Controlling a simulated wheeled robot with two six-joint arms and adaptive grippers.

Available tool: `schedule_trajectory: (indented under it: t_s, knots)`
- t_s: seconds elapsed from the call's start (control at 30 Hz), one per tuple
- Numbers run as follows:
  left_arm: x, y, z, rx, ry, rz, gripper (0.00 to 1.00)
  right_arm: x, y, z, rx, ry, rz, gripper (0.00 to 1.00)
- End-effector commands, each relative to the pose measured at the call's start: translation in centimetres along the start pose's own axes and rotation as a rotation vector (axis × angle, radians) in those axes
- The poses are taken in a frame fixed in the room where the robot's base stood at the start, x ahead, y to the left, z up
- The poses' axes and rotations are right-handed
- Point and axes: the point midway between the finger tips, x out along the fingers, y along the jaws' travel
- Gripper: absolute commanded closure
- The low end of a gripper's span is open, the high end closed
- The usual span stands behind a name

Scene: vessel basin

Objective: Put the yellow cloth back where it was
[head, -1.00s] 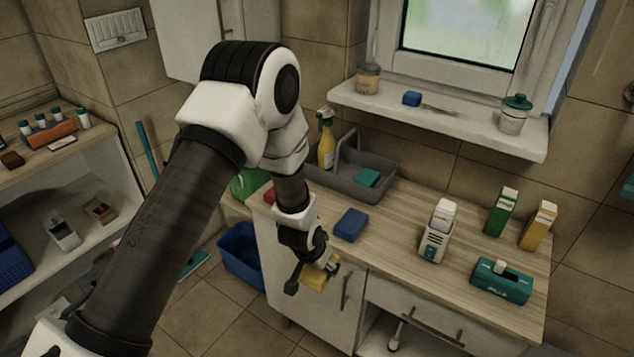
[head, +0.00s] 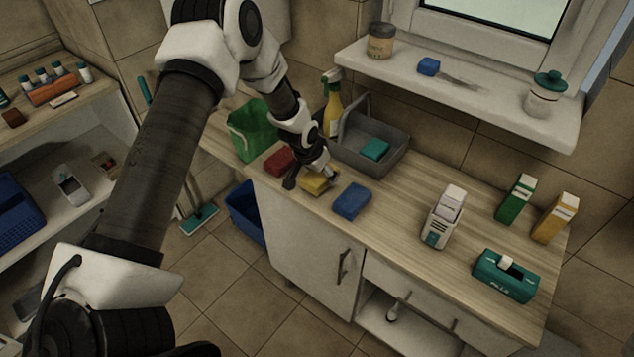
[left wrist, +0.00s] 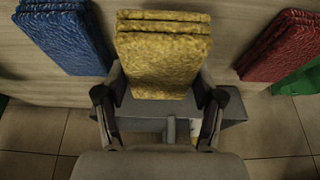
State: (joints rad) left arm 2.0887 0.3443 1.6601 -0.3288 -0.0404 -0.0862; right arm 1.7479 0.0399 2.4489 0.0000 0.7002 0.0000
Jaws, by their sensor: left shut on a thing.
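The yellow cloth (head: 317,184) is a folded, thick block in my left gripper (head: 312,182). It is at the counter's front edge, between a red cloth (head: 280,161) on its left and a blue cloth (head: 351,201) on its right. In the left wrist view the yellow cloth (left wrist: 163,58) sits between the fingers of my left gripper (left wrist: 160,105), which is shut on it. The blue cloth (left wrist: 66,38) and red cloth (left wrist: 284,50) lie apart on either side there. I cannot tell whether the yellow cloth touches the counter. My right gripper is not in view.
A blue bin (head: 246,212) stands on the floor.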

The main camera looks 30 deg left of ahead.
Motion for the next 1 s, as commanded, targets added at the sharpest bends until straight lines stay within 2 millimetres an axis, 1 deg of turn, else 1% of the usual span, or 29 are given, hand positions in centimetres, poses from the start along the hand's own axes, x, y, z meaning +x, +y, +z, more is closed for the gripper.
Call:
schedule_trajectory:
  t_s: [0.03,0.13,0.2,0.27,0.33,0.4,0.63,0.8,0.83,0.87,0.9,1.0]
  knots:
    - [1.0,-0.7,0.0,-0.002,0.004,-0.003,0.65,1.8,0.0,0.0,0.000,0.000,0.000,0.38]
    - [0.9,-1.9,-0.8,-0.004,0.002,-0.006,0.65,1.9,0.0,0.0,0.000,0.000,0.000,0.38]
    - [1.3,-2.7,-1.2,-0.005,0.003,-0.003,0.65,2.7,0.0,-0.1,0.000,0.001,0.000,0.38]
    - [2.2,-2.6,-0.6,-0.002,-0.003,-0.001,0.65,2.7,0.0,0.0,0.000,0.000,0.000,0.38]
    - [3.5,-2.6,-0.1,-0.002,-0.002,-0.001,0.65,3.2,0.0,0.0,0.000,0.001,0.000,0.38]
    - [4.1,-2.6,0.1,-0.001,0.000,-0.002,0.65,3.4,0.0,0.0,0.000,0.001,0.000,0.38]
    - [4.0,-2.5,0.0,-0.001,0.001,-0.002,0.65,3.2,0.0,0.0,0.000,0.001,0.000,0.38]
    - [4.6,-2.5,0.3,-0.001,0.001,-0.002,0.65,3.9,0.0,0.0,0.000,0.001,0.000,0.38]
    - [4.4,-2.5,0.2,-0.001,0.001,-0.002,0.22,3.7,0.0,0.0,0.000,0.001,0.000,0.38]
    - [4.4,-2.5,0.2,-0.001,0.001,-0.002,0.11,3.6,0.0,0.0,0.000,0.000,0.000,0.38]
    - [4.4,-2.5,0.2,-0.001,0.001,-0.002,0.07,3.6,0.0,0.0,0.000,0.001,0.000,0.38]
    - [4.4,-2.5,0.2,-0.001,0.001,-0.002,0.07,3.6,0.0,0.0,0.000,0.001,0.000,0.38]
